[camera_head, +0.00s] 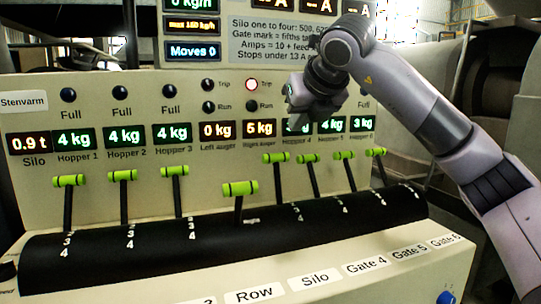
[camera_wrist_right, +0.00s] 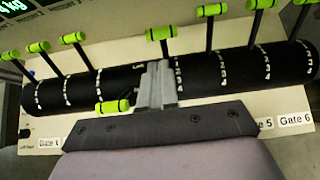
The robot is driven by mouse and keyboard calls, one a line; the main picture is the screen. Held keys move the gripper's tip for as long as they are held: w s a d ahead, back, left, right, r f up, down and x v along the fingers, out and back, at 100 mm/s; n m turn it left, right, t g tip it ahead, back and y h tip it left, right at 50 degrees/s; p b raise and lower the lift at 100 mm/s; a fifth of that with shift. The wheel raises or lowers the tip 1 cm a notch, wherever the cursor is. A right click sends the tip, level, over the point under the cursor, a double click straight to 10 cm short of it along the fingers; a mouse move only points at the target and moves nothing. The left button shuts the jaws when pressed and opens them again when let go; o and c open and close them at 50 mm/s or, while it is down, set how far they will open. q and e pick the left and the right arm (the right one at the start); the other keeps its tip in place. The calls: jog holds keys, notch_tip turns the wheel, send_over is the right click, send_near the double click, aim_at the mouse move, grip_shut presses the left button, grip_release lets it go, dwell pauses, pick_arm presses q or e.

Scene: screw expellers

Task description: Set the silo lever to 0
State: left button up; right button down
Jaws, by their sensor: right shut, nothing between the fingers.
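The silo lever (camera_head: 275,158), judged by label order, has a green handle on a dark stem and leans toward the panel. In the right wrist view its handle (camera_wrist_right: 160,33) is just beyond my fingertips. The Silo label (camera_head: 315,280) is on the front ledge. My right gripper (camera_head: 298,98) hangs in front of the panel, above the lever handles in the picture, shut and empty. In the right wrist view its fingers (camera_wrist_right: 155,72) cover part of the black drum; contact with the lever cannot be told. My left gripper is not in view.
The row lever (camera_head: 240,188) stands lower than its neighbours; the gate levers (camera_head: 175,170) lean toward the panel on both sides. The curved black cover (camera_head: 150,255) carries number marks. The silo display (camera_head: 29,142) reads 0.9 t. My right arm hides some panel lights.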

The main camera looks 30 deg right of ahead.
aim_at(276, 155)
jog(key=p+x, duration=0.1)
jog(key=x, duration=1.2)
jog(key=shift+d, duration=0.2)
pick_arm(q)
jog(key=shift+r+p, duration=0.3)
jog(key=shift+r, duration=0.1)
pick_arm(e)
jog(key=shift+w+f, duration=0.35)
